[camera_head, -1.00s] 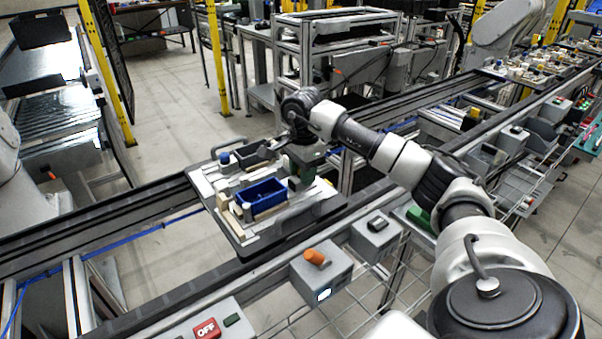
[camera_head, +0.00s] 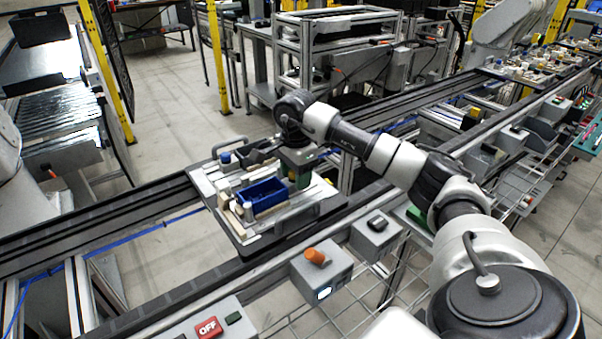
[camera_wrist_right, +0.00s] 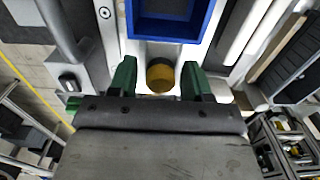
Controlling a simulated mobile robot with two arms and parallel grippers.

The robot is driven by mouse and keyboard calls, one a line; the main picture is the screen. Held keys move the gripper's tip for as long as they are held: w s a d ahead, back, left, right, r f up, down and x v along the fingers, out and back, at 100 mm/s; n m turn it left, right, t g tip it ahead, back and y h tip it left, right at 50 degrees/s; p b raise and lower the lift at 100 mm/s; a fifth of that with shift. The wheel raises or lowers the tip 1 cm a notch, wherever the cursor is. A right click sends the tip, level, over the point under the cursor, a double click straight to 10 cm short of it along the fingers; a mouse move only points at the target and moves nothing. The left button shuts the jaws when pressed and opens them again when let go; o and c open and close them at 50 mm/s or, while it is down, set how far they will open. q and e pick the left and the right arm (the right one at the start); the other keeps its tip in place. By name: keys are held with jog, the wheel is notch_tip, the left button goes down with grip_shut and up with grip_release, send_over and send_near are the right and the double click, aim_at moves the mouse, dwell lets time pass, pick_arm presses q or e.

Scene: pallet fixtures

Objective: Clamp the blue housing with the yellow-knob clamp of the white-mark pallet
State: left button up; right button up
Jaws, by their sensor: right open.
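The blue housing (camera_head: 262,194) sits in a fixture on the pallet (camera_head: 213,205), which rests on the conveyor. In the right wrist view the housing (camera_wrist_right: 172,18) is at the top. The yellow knob (camera_wrist_right: 160,76) lies just below it, between the green fingers of my right gripper (camera_wrist_right: 160,82). The fingers are open on both sides of the knob, with gaps visible. In the head view my right gripper (camera_head: 300,178) points down beside the housing and partly hides the knob. A white mark cannot be made out for sure. My left gripper is not in view.
A blue knob (camera_head: 225,157) and a dark grey part stand at the pallet's back. An OFF button (camera_head: 208,327) is nearer.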

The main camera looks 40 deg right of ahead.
jog(key=shift+r+p, duration=3.1)
jog(key=shift+r, duration=0.9)
